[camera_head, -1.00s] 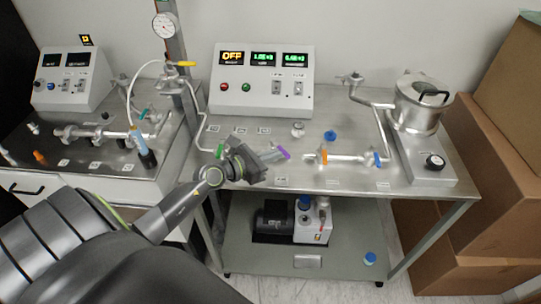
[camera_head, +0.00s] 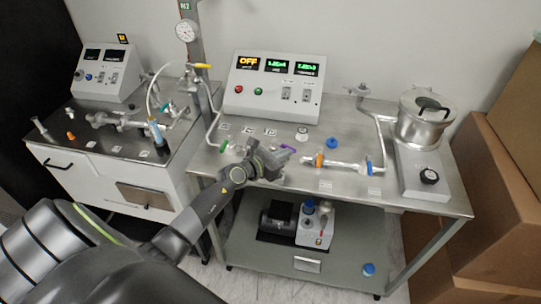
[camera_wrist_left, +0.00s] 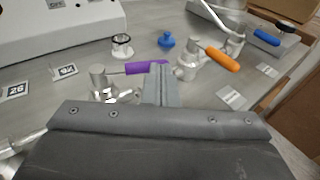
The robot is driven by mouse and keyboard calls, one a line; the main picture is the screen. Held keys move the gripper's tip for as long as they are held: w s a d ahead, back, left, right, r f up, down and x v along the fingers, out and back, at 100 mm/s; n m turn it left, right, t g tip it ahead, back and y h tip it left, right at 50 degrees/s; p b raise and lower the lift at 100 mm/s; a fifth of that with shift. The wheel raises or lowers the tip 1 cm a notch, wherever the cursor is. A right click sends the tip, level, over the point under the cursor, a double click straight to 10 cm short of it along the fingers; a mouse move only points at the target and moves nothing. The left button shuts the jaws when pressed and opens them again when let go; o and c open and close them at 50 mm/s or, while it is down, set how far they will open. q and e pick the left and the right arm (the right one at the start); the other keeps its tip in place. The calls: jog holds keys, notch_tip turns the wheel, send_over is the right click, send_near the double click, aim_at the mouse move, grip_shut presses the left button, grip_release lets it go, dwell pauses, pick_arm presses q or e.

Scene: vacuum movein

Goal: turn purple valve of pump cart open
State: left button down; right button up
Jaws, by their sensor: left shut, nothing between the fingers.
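The pump cart (camera_head: 345,172) is a steel table with pipework on top. Its purple valve handle (camera_head: 288,148) shows just above my left gripper (camera_head: 283,166), which is shut and empty. In the left wrist view the purple handle (camera_wrist_left: 143,68) points right from a metal valve body (camera_wrist_left: 100,80). The shut fingertips (camera_wrist_left: 160,70) overlap the handle's free end in that view. I cannot tell whether they touch it. My gripper hides much of the valve in the head view. My right gripper is not in view.
An orange handle (camera_wrist_left: 222,59) and a blue handle (camera_wrist_left: 267,37) stand to the right, with a blue knob (camera_wrist_left: 166,42) behind. A control box (camera_head: 273,86) reading OFF stands at the back. A green handle (camera_head: 223,145) is left of my gripper. Cardboard boxes (camera_head: 500,190) flank the right side.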

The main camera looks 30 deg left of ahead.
pick_arm(q)
jog(key=shift+w+a+f, duration=0.1)
jog(key=shift+w+f, duration=0.05)
jog(key=shift+w, duration=0.65)
jog(key=shift+w+d, duration=0.25)
jog(key=shift+d, duration=0.1)
jog(key=shift+w, duration=0.1)
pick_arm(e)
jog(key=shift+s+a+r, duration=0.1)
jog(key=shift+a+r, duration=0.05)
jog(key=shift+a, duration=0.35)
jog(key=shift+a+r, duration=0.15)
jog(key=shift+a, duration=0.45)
